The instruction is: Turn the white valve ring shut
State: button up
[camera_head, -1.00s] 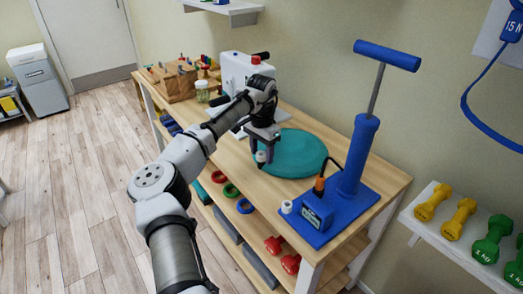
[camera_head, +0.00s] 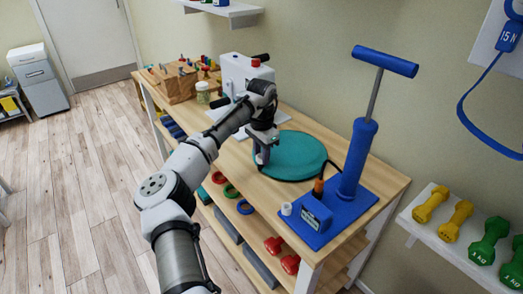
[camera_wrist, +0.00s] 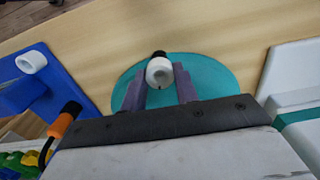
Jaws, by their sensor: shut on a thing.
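My gripper (camera_wrist: 160,80) is shut on the ring, one purple-grey finger on each side. In the head view my gripper (camera_head: 261,156) points down at the cushion's left edge, and its fingers mostly hide the ring there. A small dark mark shows on the ring's near side in the wrist view.
A blue pump (camera_head: 352,180) with a tall T-handle stands right of the cushion; a small white cap (camera_head: 286,209) and an orange-ended hose (camera_head: 318,187) are on its base. A white machine (camera_head: 246,72) and wooden pegboards (camera_head: 178,82) stand behind on the bench.

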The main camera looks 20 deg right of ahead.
jog(key=m+p, duration=0.2)
jog(key=m, duration=0.2)
jog(key=shift+r+p, duration=0.1)
jog(key=shift+p, duration=0.3)
jog(key=shift+m+p, duration=0.7)
jog(key=shift+m, duration=1.8)
jog(key=o, duration=1)
